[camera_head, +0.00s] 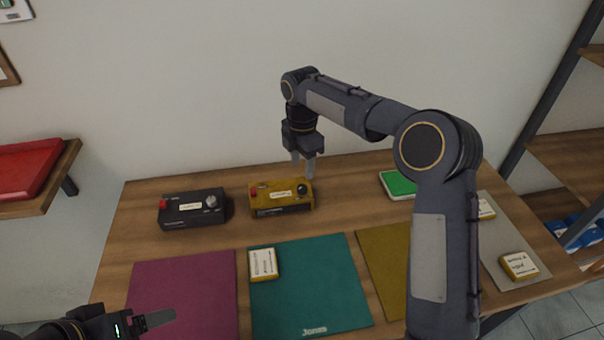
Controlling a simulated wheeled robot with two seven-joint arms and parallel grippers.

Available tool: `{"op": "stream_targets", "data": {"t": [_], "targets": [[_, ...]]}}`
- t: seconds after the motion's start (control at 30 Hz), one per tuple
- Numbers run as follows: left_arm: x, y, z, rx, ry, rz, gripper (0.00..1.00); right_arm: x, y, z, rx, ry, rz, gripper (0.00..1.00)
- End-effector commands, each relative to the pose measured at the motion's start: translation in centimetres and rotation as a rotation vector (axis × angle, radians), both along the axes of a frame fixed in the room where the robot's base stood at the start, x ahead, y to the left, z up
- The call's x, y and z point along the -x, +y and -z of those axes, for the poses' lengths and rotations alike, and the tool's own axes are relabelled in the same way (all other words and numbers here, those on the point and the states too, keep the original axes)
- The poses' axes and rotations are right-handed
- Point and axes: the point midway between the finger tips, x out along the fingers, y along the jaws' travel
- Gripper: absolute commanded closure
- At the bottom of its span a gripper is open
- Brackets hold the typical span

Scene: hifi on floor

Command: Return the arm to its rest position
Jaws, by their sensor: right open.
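My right arm reaches up from the lower right and bends over the table. My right gripper (303,166) hangs pointing down, open and empty, just above and behind the yellow device (280,198). A gap shows between its fingers. My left gripper (158,319) is low at the bottom left, over the front of the magenta mat (180,290). It is seen from the side, so the space between its fingers does not show.
A black device (190,210) stands left of the yellow one. A small labelled box (263,263) lies on the teal mat (315,300). A green-topped item (398,184) and another labelled box (518,265) are at right. Shelves flank the wooden table (140,215).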

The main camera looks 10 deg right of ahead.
Motion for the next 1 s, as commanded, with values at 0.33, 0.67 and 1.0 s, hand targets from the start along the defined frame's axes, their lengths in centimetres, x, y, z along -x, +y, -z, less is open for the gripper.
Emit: {"op": "stream_targets", "data": {"t": [0.33,0.67,1.0], "targets": [[0.0,0.0,0.0,0.000,0.000,0.000,0.17,0.0,0.0,-0.4,-0.001,0.000,-0.001,0.53],[0.0,0.0,0.2,0.000,0.000,0.000,0.17,1.2,-1.1,-2.0,-0.017,-0.021,0.083,0.53],[0.0,0.0,0.8,0.000,0.000,0.000,0.17,12.2,-7.6,-7.9,-0.169,-0.107,0.704,0.53]]}}
